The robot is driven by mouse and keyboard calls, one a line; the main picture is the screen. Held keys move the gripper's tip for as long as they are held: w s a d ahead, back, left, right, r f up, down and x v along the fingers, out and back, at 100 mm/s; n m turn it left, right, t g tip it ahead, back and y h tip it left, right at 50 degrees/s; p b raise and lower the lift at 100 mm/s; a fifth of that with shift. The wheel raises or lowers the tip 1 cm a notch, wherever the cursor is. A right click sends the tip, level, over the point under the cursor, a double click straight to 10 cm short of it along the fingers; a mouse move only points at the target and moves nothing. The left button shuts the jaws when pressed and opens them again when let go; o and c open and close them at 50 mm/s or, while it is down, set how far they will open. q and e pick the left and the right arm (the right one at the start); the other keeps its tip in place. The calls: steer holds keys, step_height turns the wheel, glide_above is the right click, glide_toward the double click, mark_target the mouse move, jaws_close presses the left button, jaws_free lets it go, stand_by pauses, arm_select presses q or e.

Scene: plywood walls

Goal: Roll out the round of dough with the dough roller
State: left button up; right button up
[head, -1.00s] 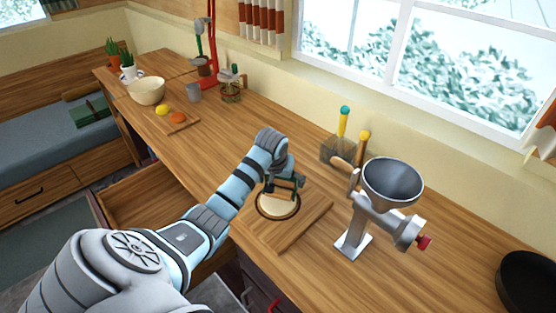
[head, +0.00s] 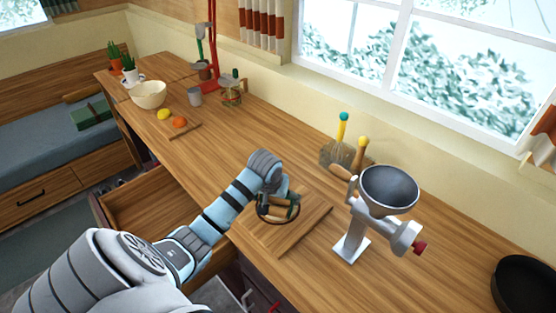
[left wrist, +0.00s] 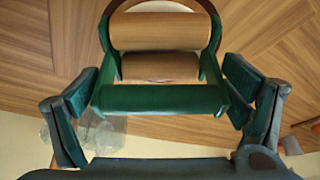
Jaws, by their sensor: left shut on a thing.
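My left gripper (head: 276,190) is shut on the dough roller (head: 283,209), which has a green handle and frame. In the left wrist view the roller (left wrist: 160,31) shows two wooden cylinders, with its green grip lying between my fingers. The round of dough (left wrist: 158,5) is partly visible behind the roller at the top of that view, inside a dark ring. In the head view the roller and gripper cover most of the dough; whether the roller touches it I cannot tell. The wooden board (head: 285,236) lies under them. My right gripper is not in view.
A metal grinder (head: 380,215) stands right of the board. A small board (head: 184,127) with fruit and a cream bowl (head: 148,95) are farther left. A drawer (head: 150,205) is open below. A dark pan (head: 527,286) sits at far right.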

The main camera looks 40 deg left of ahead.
arm_select(q)
steer(key=shift+s+d, duration=0.3)
steer(key=shift+s, duration=0.3)
steer(key=shift+w+a+f, duration=0.1)
steer(key=shift+w+a+b, duration=0.2)
steer(key=shift+w+a, duration=0.15)
steer(key=shift+w, duration=0.35)
steer(key=shift+w+a+b, duration=0.15)
steer(key=shift+w+a, duration=0.15)
steer(key=shift+w, duration=0.4)
steer(key=shift+w+a+b, duration=0.3)
steer(key=shift+w+a, duration=0.1)
steer(key=shift+w, duration=0.4)
steer(key=shift+w+a+b, duration=0.3)
steer(key=shift+w+a, duration=0.05)
steer(key=shift+w, duration=0.45)
steer(key=shift+s, duration=0.1)
